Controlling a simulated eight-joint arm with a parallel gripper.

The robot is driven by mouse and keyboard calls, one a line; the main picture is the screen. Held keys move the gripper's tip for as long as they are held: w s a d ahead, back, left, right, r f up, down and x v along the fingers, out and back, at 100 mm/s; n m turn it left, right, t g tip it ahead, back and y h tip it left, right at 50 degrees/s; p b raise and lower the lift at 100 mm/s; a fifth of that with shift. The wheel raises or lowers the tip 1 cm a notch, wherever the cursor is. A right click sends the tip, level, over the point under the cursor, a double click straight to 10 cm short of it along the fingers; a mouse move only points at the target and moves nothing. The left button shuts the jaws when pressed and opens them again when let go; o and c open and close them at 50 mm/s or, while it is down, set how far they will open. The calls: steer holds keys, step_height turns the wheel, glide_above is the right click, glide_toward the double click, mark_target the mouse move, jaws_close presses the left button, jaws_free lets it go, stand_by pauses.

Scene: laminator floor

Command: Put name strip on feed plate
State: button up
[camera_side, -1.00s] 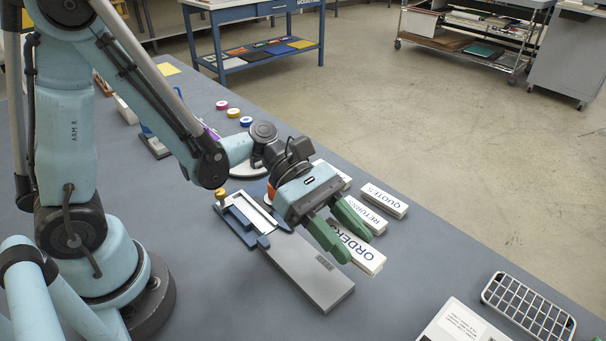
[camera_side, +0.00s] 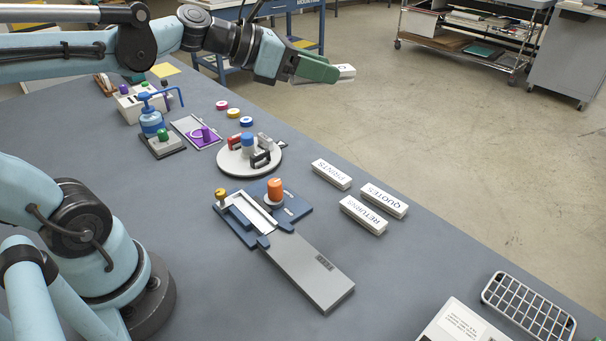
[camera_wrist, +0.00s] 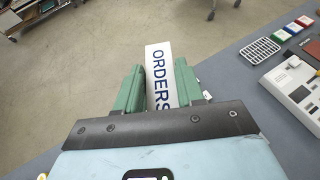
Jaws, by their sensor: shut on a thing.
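My gripper (camera_side: 334,73) is shut on a white name strip (camera_side: 346,71) and holds it high above the far side of the table. In the wrist view the strip (camera_wrist: 160,66) reads ORDERS and stands between the green fingers, sticking out past their tips. In the side view most of the strip is hidden by the fingers. The feed plate (camera_side: 306,270), a long grey plate joined to a blue base, lies bare at the middle front of the table. My gripper is well above and beyond it.
Name strips PRINTS (camera_side: 332,174), RETURNS (camera_side: 363,215) and QUOTES (camera_side: 384,201) lie right of the blue base (camera_side: 240,227), which has an orange knob (camera_side: 274,190). A round stand (camera_side: 248,160) is behind it. A wire rack (camera_side: 527,307) is at front right.

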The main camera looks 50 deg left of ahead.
steer(key=a+r+y, duration=0.1)
steer(key=s+a+r+n, duration=0.1)
steer(key=shift+a+r+n+y, duration=0.25)
steer(key=shift+a+n+y, duration=0.05)
steer(key=shift+a+y, duration=0.1)
steer(key=shift+d+t, duration=0.1)
steer(key=shift+t, duration=0.2)
steer(key=w+d+f+m+g+h, duration=0.1)
steer(key=d+f+m+g+h, duration=0.1)
steer(key=d+f+m+h, duration=0.3)
steer(key=s+d+f+m+g+h, duration=0.4)
steer(key=s+d+f+m+g, duration=0.5)
steer(key=d+f, duration=0.5)
steer(key=shift+s+d+g+h, duration=0.3)
steer(key=shift+s+d+g, duration=0.45)
steer(key=shift+s+g, duration=0.25)
steer(key=shift+f, duration=0.1)
